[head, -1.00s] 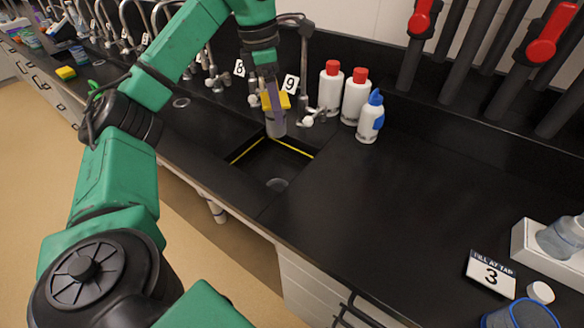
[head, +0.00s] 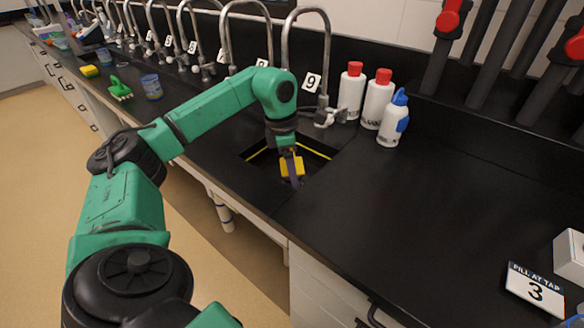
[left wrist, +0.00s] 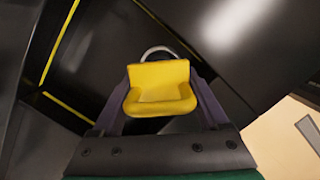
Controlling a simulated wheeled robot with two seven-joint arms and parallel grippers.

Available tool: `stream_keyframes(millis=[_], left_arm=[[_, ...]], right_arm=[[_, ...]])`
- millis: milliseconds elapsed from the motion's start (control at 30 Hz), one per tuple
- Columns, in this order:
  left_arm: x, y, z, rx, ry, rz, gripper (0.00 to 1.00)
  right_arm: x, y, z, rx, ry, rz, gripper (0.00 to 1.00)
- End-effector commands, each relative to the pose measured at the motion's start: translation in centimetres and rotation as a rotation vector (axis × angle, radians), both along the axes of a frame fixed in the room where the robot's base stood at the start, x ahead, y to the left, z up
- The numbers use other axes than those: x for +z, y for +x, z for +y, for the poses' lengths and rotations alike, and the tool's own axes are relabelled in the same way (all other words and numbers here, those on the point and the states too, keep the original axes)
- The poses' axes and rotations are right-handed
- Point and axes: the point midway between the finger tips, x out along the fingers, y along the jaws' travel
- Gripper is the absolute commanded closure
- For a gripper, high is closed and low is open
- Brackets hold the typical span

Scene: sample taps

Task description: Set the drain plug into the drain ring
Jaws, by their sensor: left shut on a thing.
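My left gripper (head: 291,178) reaches down into the black sink basin (head: 258,150). It is shut on the yellow drain plug (left wrist: 160,88), which sits between the purple fingers in the left wrist view. The yellow part also shows between the fingers in the head view (head: 291,166). Just beyond the plug, a pale grey arc of the drain ring (left wrist: 158,50) shows on the dark floor; the rest is hidden. I cannot tell whether plug and ring touch. In the head view the ring is hidden by the gripper. My right gripper is not in view.
Tap 9 (head: 324,75) rises behind the basin. Two red-capped white bottles (head: 350,92) and a blue-topped bottle (head: 392,122) stand right of it. A green brush (head: 120,90) and a cup (head: 152,86) stand to the left.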

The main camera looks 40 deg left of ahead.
Motion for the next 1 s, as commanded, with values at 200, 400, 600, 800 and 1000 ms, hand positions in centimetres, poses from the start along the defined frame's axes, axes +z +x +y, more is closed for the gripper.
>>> stream_keyframes(millis=[200,400,600,800,1000], left_arm=[[-0.5,0.0,0.0,0.0,0.0,0.0,0.97],[-0.6,0.0,0.0,0.0,0.001,0.001,0.0],[-0.3,0.0,0.0,0.0,0.0,0.0,0.0],[3.0,-0.2,0.3,0.001,-0.001,-0.005,0.0],[8.7,-0.8,0.9,0.0,0.0,-0.004,0.0]], right_arm=[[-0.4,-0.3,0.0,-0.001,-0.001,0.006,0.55],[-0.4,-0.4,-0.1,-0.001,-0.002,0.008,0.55],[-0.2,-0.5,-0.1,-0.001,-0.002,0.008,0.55],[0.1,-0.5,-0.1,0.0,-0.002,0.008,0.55],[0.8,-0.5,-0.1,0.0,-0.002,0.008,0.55]])
